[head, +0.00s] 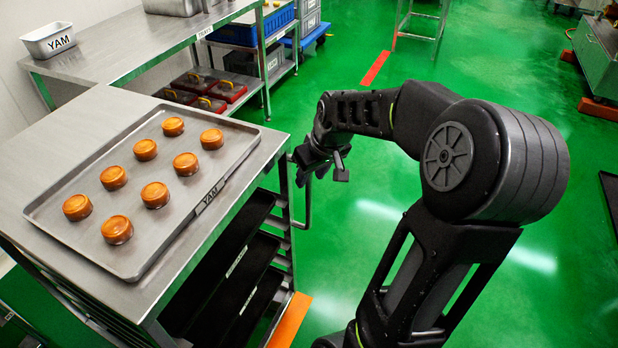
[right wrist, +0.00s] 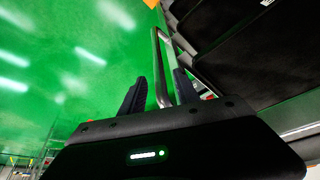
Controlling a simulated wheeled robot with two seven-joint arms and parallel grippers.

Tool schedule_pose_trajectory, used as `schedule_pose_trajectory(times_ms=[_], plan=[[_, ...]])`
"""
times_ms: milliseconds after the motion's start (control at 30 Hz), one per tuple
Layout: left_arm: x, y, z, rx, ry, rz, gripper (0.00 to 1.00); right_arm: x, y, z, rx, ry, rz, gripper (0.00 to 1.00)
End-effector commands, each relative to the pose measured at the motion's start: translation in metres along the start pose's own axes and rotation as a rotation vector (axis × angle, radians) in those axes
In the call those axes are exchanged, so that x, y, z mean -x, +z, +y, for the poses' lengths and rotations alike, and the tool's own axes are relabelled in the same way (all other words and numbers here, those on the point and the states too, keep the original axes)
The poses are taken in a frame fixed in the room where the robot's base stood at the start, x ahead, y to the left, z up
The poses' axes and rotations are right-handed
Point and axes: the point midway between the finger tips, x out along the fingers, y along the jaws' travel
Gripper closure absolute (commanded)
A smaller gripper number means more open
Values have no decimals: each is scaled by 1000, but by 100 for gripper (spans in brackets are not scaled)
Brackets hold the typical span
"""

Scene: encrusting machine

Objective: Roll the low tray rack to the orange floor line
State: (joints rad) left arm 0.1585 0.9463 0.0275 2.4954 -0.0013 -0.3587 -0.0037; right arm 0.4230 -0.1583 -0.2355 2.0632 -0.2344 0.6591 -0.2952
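The low tray rack (head: 230,255) stands at the left in the head view, with several dark trays in its slots. Its metal handle (head: 306,200) stands out from the right side. My right gripper (head: 322,170) is at the upper part of this handle. In the right wrist view its two fingers (right wrist: 160,95) are apart, with one bar of the handle (right wrist: 158,60) between them and space showing beside the bar. An orange floor strip (head: 289,320) lies beside the rack's lower right side, partly hidden by the rack. My left gripper is not in view.
A YAM tray (head: 190,215) with several round orange-brown pieces lies on the rack's top. A steel table (head: 135,45) with bins stands behind. A red floor mark (head: 375,68) lies farther back. Green floor (head: 400,235) right of the rack is open.

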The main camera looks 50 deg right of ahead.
Motion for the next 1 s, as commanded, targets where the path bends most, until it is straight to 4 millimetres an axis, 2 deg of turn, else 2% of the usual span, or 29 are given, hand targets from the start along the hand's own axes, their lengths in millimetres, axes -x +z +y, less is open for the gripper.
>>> schedule_pose_trajectory(times_ms=[100,300,1000], plan=[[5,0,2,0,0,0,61,23,-2,0,1,1,4,62],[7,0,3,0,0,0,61,45,-1,0,0,1,1,62],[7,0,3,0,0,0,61,47,0,0,0,0,0,62]])
